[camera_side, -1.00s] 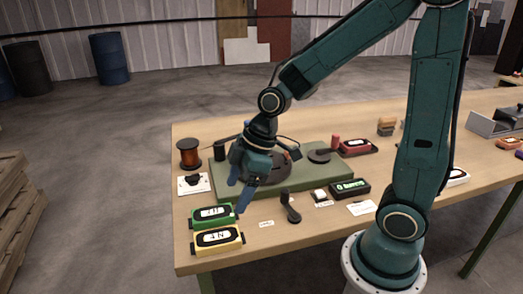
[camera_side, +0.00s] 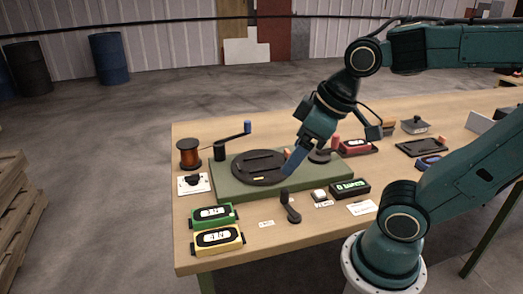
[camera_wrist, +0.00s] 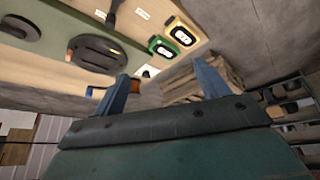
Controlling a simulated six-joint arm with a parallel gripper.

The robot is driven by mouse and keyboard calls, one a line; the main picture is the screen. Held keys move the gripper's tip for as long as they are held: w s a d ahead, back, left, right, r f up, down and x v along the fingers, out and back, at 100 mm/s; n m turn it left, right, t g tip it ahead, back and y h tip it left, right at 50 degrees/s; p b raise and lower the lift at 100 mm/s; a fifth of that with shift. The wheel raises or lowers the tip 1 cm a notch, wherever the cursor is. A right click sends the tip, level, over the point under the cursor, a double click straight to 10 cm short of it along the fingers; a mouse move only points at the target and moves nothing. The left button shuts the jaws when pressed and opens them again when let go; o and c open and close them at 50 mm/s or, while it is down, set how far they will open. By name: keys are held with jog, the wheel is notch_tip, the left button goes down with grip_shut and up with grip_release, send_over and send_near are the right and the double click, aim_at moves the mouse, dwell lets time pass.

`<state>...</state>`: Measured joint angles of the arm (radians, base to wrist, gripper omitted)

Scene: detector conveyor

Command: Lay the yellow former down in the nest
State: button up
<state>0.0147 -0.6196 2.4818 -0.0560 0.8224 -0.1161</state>
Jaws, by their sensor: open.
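The yellow former (camera_side: 218,239), a block with a black-rimmed white label, lies flat at the table's front left corner, beside the green former (camera_side: 213,216). It also shows in the wrist view (camera_wrist: 186,34). My gripper (camera_side: 294,161) is open and empty, tilted down above the right part of the green base, well right of the yellow former. Its two fingers show spread apart in the wrist view (camera_wrist: 162,85). A round dark plate (camera_side: 258,168) with slots sits on the green base; I cannot tell for sure whether it is the nest.
A crank (camera_side: 233,140) with a blue knob rises behind the plate, near a copper spool (camera_side: 189,153). A dark tray (camera_side: 420,146) lies at right.

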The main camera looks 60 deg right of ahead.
jog(key=shift+o, duration=0.3)
jog(key=shift+s+d+r+m, duration=0.15)
jog(key=shift+s+m, duration=0.15)
jog(key=shift+s, duration=0.2)
jog(key=shift+s+d+r+m, duration=0.1)
jog(key=shift+s+r+m, duration=0.15)
jog(key=shift+s, duration=0.2)
jog(key=shift+s+d+r+m, duration=0.1)
jog(key=shift+s+d+m, duration=0.05)
jog(key=shift+s+m, duration=0.3)
jog(key=shift+o, duration=0.2)
jog(key=shift+w, duration=0.15)
jog(key=n+g, duration=0.5)
jog(key=n, duration=0.4)
send_over(217, 236)
notch_tip(217, 236, down, 11)
jog(key=shift+r, duration=0.2)
jog(key=shift+f, duration=4.3)
jog(key=shift+f, duration=0.1)
